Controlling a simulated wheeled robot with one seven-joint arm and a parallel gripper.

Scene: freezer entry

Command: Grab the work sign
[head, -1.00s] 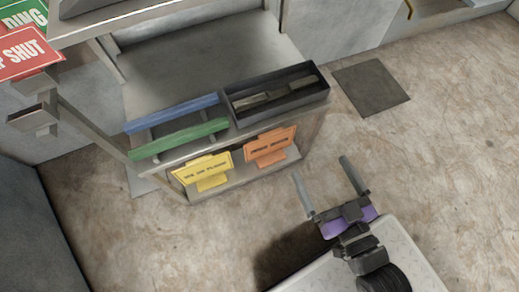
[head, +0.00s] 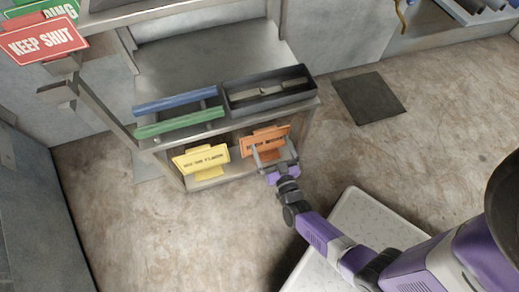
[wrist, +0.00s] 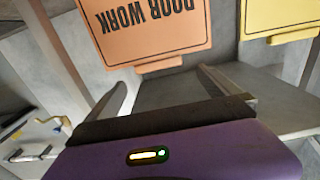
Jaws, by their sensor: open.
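The work sign is an orange plate (head: 262,137) standing on the lower shelf of the cabinet, right of a yellow sign (head: 200,159). In the wrist view the orange sign (wrist: 150,28) appears upside down and reads "DOOR WORK". My gripper (head: 272,153) is at the front of the orange sign, its two fingers spread and partly covering the sign's lower part. In the wrist view my gripper (wrist: 160,80) is open and empty, with the sign beyond and above the fingers. I cannot tell whether a finger touches it.
The cabinet top holds a black tray (head: 310,90) and blue (head: 176,104) and green (head: 178,126) bars. A red "KEEP SHUT" sign (head: 42,40) is at the upper left. A dark floor mat (head: 368,98) lies at right. The floor before the cabinet is largely clear.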

